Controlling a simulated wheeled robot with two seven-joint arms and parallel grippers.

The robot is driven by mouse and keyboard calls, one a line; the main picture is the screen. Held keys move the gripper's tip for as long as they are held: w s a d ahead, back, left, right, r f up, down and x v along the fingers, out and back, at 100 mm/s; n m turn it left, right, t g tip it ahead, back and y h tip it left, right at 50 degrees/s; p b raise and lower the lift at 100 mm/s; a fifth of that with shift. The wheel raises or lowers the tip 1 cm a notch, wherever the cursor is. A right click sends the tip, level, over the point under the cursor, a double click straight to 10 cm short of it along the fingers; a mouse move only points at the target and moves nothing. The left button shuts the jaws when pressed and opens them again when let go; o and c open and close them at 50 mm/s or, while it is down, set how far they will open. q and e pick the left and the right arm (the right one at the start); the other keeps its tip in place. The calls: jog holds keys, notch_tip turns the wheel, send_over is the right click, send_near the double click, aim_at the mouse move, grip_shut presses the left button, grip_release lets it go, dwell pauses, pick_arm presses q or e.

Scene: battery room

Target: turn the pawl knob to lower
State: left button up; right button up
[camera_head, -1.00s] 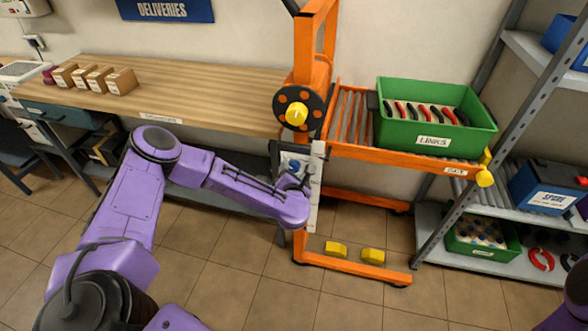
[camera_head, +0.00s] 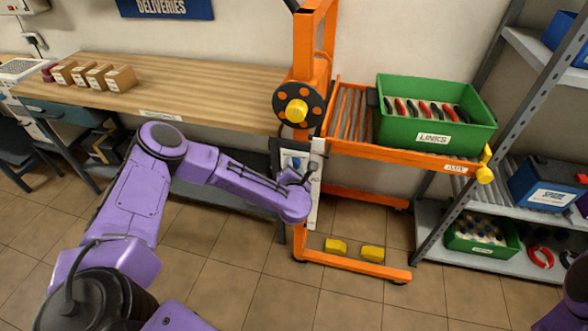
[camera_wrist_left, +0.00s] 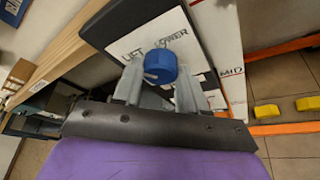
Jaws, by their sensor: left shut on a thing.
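The blue pawl knob (camera_wrist_left: 160,66) stands on a white label plate (camera_wrist_left: 128,37) marked LIFT and LOWER in the left wrist view. My left gripper (camera_wrist_left: 158,82) is shut on the knob, with one grey finger on each side of it. In the head view my left gripper (camera_head: 303,182) reaches the front of the orange lift stand (camera_head: 300,215), and the wrist largely hides the knob there. The knob's exact pointing direction is hard to tell. My right gripper is not in view; only part of a purple arm shows at the lower right.
A black wheel with a yellow hub (camera_head: 297,110) sits above the knob. A green LINKS crate (camera_head: 432,125) rests on the roller deck. A wooden bench (camera_head: 200,90) stands left and a shelf rack (camera_head: 480,170) right.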

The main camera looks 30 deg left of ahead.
pick_arm(q)
jog(key=shift+d+f+m+t+y+b, duration=0.2)
jog(key=shift+m+t+y+b, duration=0.5)
jog(key=shift+m+b, duration=1.45)
jog(key=shift+a+f+m+t+y+b, duration=0.2)
jog(key=shift+m+t+y+b, duration=0.55)
jog(key=shift+m, duration=2.35)
jog(key=shift+d+f+m+t+y+b, duration=0.1)
jog(key=shift+f+m+t+y+b, duration=0.25)
jog(key=shift+m+t+b, duration=1.25)
jog(key=shift+m+g+b, duration=0.3)
jog(key=shift+m+g, duration=0.35)
jog(key=shift+m, duration=0.5)
jog(key=o, duration=1.1)
jog(key=shift+c, duration=0.2)
jog(key=shift+r, duration=0.1)
jog(key=b+v, duration=0.1)
jog(key=v, duration=0.9)
jog(key=shift+s+b, duration=0.25)
jog(key=shift+b, duration=0.15)
